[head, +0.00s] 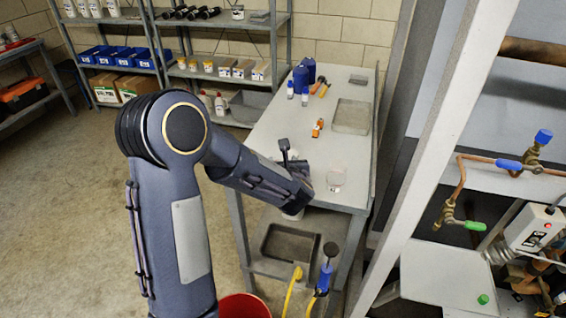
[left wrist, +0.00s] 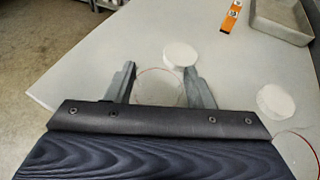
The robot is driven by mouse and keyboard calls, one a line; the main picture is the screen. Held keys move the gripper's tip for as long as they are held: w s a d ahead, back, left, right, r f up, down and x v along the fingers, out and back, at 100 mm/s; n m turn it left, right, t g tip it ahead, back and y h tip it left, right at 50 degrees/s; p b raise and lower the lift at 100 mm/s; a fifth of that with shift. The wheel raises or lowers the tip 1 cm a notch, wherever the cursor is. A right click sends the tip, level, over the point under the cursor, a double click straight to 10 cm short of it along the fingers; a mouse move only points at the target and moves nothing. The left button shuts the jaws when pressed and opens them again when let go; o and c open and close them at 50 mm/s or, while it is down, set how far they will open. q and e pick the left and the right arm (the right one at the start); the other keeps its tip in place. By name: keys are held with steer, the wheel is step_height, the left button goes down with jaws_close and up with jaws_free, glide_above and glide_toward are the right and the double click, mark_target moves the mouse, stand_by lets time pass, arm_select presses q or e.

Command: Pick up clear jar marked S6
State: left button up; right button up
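My left gripper (head: 300,190) is low over the front of the grey workbench. In the left wrist view, its two fingers (left wrist: 159,75) are apart, one on each side of the round rim of a clear jar (left wrist: 159,88). A white disc (left wrist: 180,54) shows just beyond the right fingertip. I cannot tell whether the fingers press on the jar. Another clear jar (head: 336,177) stands on the bench to the right of the gripper; its rim shows at the lower right of the left wrist view (left wrist: 303,145). No marking is readable. My right gripper is not in view.
The workbench (head: 270,135) also holds an orange tool (head: 318,127), a shallow grey tray (head: 351,116) and blue bottles (head: 300,78) at the back. A slanted pale post (head: 440,140) stands at the right. A red bucket (head: 243,306) is on the floor in front.

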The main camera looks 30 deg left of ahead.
arm_select(q)
steer(key=shift+c, duration=1)
steer(key=shift+r+p, duration=0.7)
steer(key=shift+r, duration=0.45)
steer(key=shift+c, duration=0.2)
steer(key=shift+s+d+b, duration=0.3)
steer(key=shift+s+d, duration=0.45)
steer(key=shift+s, duration=0.25)
steer(key=shift+s+d+b, duration=0.3)
steer(key=shift+s+d, duration=0.4)
steer(key=shift+s, duration=0.25)
steer(key=s+d, duration=0.3)
steer(key=s, duration=0.2)
steer(key=shift+d+b, duration=0.3)
steer(key=shift+b, duration=0.05)
steer(key=shift+s, duration=0.1)
